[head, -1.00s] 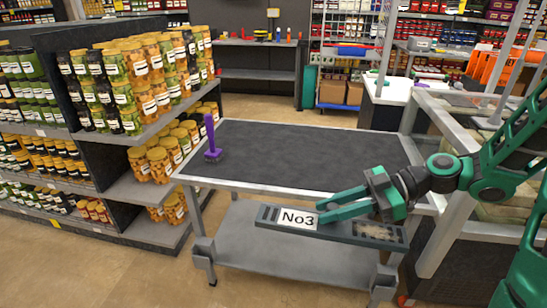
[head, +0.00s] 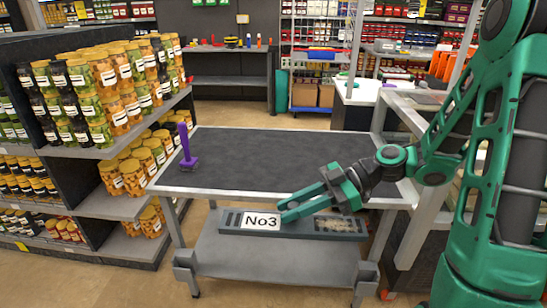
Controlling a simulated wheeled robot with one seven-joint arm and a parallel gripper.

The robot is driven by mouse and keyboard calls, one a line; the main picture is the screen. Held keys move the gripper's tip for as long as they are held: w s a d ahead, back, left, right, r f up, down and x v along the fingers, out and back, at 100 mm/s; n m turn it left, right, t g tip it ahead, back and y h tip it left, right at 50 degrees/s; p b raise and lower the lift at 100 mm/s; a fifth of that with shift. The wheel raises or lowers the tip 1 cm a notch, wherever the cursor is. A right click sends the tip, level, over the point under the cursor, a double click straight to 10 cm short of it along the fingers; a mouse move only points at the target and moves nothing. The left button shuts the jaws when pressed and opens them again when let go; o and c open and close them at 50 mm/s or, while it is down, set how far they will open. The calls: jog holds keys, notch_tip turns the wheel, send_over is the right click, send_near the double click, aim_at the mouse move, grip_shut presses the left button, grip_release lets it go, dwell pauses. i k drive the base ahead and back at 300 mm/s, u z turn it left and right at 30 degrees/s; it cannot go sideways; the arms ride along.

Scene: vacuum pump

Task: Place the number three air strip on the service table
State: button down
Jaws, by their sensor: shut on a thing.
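The number three air strip (head: 232,222) is a long grey bar with a white "No3" label and a speckled patch at its right end. My green gripper (head: 284,211) is shut on it near the label, and its fingers hide part of the strip's top. The strip is held in front of the service table's near edge, apparently over the lower shelf. The service table (head: 250,165) has a dark top with a light metal rim and stands just behind the strip.
A purple-handled brush (head: 186,148) stands at the table's left edge; the rest of the top is clear. Shelves of jars (head: 110,90) stand close on the left. A light metal frame (head: 425,215) stands on the right. The table's lower shelf (head: 270,262) looks empty.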

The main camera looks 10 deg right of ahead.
aim_at(276, 173)
jog(key=i, duration=1.15)
